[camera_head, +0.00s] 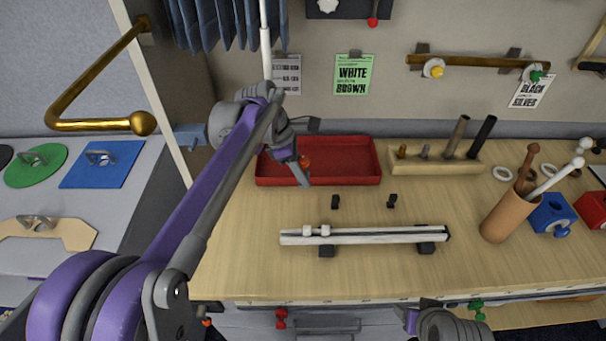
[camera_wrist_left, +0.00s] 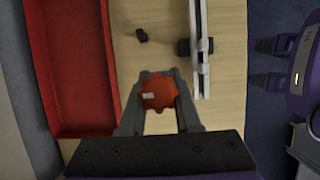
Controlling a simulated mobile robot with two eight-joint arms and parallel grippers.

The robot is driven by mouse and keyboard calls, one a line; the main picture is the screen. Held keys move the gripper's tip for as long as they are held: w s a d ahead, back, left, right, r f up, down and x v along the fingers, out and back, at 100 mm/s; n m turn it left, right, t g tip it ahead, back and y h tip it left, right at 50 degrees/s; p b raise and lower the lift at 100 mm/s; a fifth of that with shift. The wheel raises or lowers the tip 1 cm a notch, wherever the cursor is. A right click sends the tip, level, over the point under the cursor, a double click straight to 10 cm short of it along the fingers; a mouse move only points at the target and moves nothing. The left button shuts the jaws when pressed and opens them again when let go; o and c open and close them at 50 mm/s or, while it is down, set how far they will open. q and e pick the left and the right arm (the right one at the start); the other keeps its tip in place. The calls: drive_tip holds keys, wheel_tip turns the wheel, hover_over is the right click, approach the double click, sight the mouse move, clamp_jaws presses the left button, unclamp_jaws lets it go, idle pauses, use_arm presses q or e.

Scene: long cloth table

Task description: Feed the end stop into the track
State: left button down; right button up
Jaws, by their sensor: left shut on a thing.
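The track (camera_head: 375,237) is a pale slotted rail lying across the wooden table on dark supports. Two small white pieces (camera_head: 316,230) sit near its left end. In the left wrist view the track (camera_wrist_left: 197,70) runs up the picture, right of my gripper. My left gripper (camera_head: 302,168) is shut on a red-orange, lobed piece (camera_wrist_left: 158,92) with a small pale mark, probably the end stop. My right gripper's fingers do not show; only part of that arm shows at bottom right.
The red tray (camera_head: 345,178) lies behind the track. Two small black pieces (camera_head: 335,201) (camera_head: 392,201) stand between them. A wooden peg block (camera_head: 440,166), a brown cup (camera_head: 507,213) with rods and a blue block (camera_head: 550,214) stand right. The table front is clear.

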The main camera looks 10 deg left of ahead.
use_arm(q)
drive_tip(key=shift+f, duration=0.15)
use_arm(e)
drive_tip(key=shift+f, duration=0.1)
use_arm(q)
drive_tip(key=shift+f+b, duration=4.2)
drive_tip(key=shift+f, duration=3.15)
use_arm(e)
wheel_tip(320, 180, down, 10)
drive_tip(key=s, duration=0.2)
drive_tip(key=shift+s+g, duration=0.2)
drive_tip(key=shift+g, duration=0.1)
use_arm(q)
drive_tip(key=c, duration=0.5)
unclamp_jaws()
drive_tip(key=shift+c, duration=0.2)
drive_tip(key=shift+r, duration=0.2)
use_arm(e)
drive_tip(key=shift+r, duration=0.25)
use_arm(q)
drive_tip(key=shift+r+p, duration=0.5)
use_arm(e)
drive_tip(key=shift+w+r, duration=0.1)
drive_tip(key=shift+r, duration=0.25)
